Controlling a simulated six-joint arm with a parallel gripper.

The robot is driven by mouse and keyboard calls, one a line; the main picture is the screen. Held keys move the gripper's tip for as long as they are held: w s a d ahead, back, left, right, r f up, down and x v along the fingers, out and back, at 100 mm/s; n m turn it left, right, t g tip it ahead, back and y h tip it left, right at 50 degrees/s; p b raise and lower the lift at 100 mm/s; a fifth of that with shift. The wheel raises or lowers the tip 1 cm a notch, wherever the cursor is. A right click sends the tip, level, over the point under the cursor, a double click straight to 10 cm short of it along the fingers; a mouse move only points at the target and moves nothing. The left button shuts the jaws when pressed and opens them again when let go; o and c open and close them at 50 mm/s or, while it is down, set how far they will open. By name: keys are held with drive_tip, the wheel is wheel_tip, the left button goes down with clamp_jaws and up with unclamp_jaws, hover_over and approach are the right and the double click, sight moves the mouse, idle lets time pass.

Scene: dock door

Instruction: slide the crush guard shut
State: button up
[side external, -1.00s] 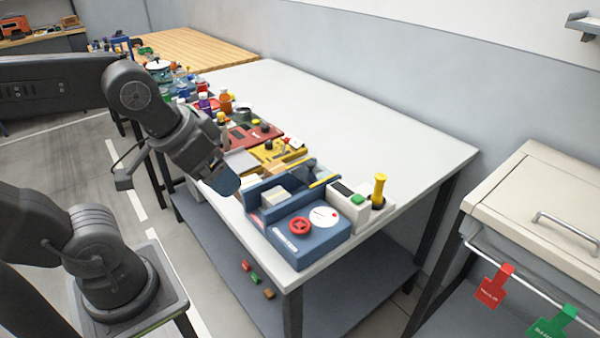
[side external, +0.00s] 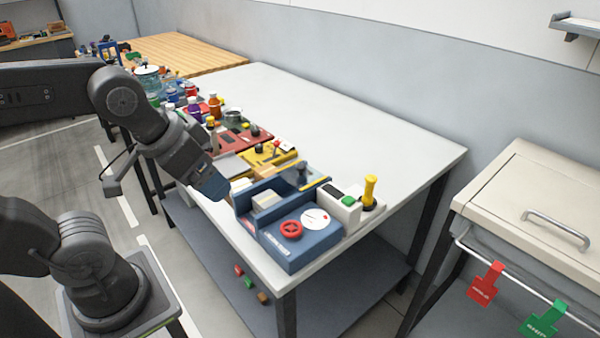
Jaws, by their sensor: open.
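A blue press-like machine (side external: 285,256) with a red handwheel (side external: 291,230) and a white dial (side external: 315,218) stands near the front edge of the white table. A pale block (side external: 266,199) sits in its recess between blue walls. A dark piece with a yellow edge (side external: 313,182) at the back of the recess looks like the crush guard; the recess in front of it is uncovered. My gripper (side external: 213,188) is open, just left of the machine's left wall and seemingly apart from it. Its fingertips are not clear.
A white box with a green button (side external: 350,203) and a yellow-handled lever (side external: 369,192) stand right of the machine. Yellow (side external: 268,155) and red (side external: 243,136) units and several bottles line the table behind. The right side of the tabletop (side external: 370,130) is clear.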

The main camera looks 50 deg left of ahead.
drive_tip(key=shift+c, duration=0.7)
drive_tip(key=shift+n+g, duration=0.5)
drive_tip(key=shift+n, duration=0.3)
drive_tip(key=w+r, duration=0.1)
drive_tip(key=w, duration=0.2)
drive_tip(key=w+r, duration=0.1)
drive_tip(key=shift+w+a+r, duration=0.15)
drive_tip(key=shift+a+r, duration=0.15)
drive_tip(key=shift+a, duration=0.1)
drive_tip(key=c, duration=0.4)
drive_tip(key=w+n, duration=0.1)
drive_tip(key=w, duration=0.2)
drive_tip(key=w+a+r+n+g, duration=0.1)
drive_tip(key=w, duration=0.2)
drive_tip(key=w+a+r, duration=0.1)
drive_tip(key=w, duration=0.2)
drive_tip(key=shift+n+g, duration=0.4)
drive_tip(key=shift+c, duration=0.4)
drive_tip(key=n+g, duration=0.3)
drive_tip(key=n, duration=0.2)
hover_over(301, 165)
wheel_tip(301, 165, down, 5)
wheel_tip(301, 165, down, 13)
drive_tip(key=shift+d+f, duration=0.1)
drive_tip(key=shift+c, duration=0.2)
clamp_jaws()
